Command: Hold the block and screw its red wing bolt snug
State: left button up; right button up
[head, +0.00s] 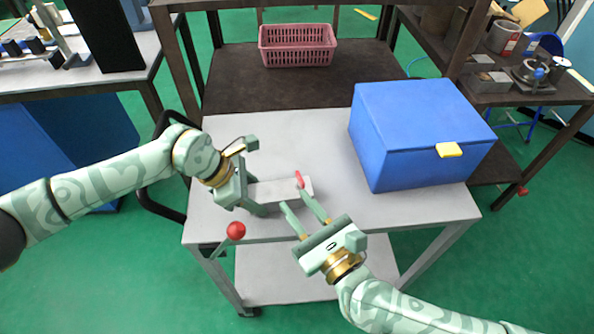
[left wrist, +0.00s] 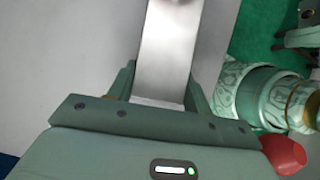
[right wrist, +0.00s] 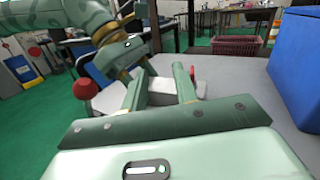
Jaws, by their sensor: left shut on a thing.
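The pale grey block (head: 272,191) is a long bar over the grey cart top. My left gripper (head: 254,195) is shut on its left end; in the left wrist view the block (left wrist: 165,60) runs between both fingers. The red wing bolt (head: 299,179) is at the block's right end, and a bit of red also shows in the right wrist view (right wrist: 192,73). My right gripper (head: 293,203) is open and empty, its fingertips close in front of the bolt end. I cannot tell whether a fingertip touches the bolt. The bolt's thread is hidden.
A blue box (head: 418,130) with a yellow latch stands on the cart's right. A red ball knob (head: 236,231) sticks up at the front left edge. A pink basket (head: 297,45) is on the dark table behind. The cart top (head: 330,150) between is clear.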

aim_at(297, 172)
jog(key=d+f+m+h, duration=0.3)
jog(key=shift+d+h, duration=0.35)
jog(key=shift+h, duration=0.05)
jog(key=x, duration=1.1)
jog(key=shift+w+r, duration=0.15)
jog(key=shift+w, duration=0.1)
grip_shut()
